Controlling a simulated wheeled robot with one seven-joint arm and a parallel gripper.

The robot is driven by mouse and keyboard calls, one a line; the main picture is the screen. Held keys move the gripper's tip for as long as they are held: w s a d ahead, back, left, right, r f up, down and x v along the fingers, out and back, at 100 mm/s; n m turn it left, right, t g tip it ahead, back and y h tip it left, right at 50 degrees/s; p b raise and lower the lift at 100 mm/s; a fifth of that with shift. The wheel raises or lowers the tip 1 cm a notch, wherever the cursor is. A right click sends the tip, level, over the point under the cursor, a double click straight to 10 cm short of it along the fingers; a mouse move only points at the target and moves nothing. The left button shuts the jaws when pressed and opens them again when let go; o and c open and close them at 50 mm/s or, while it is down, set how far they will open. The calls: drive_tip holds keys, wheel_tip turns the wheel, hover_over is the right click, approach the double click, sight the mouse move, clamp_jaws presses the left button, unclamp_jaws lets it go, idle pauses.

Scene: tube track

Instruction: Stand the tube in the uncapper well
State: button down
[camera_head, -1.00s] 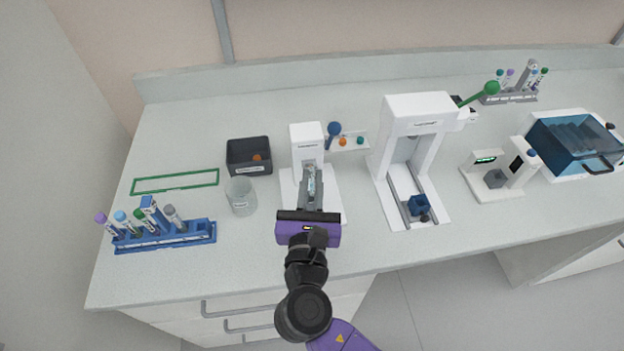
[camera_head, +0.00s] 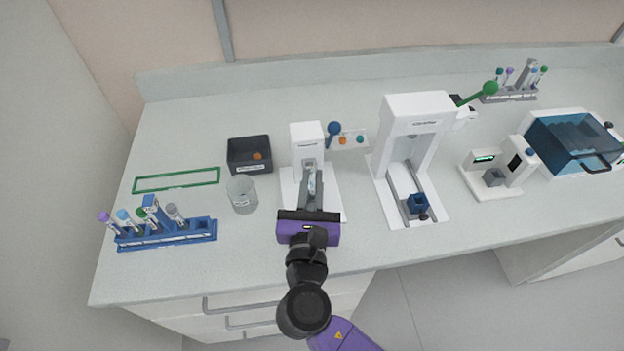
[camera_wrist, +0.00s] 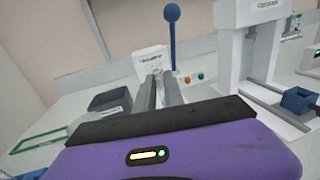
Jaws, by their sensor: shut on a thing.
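My gripper (camera_head: 311,186) reaches forward over the base of the white uncapper (camera_head: 307,140), its fingers pointing at the machine's front. It is shut on a tube (camera_head: 312,180), of which only a small pale, labelled part shows between the fingers. The well itself is hidden behind the fingers, so I cannot tell whether the tube is inside it or above it.
A blue rack (camera_head: 185,236) with several tubes stands at the left. A clear beaker (camera_head: 241,195) and a dark bin (camera_head: 249,154) are close left of the uncapper. A white press-like machine (camera_head: 418,115) stands to its right. A small tray (camera_head: 350,139) with caps lies behind.

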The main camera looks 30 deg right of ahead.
drive_tip(key=shift+f+b, duration=0.4)
drive_tip(key=shift+f, duration=1.05)
idle(0.5)
drive_tip(key=c, duration=1.4)
unclamp_jaws()
drive_tip(key=shift+o, duration=0.2)
drive_tip(key=b+v, duration=0.1)
drive_tip(key=v, duration=0.7)
drive_tip(key=shift+w, duration=0.1)
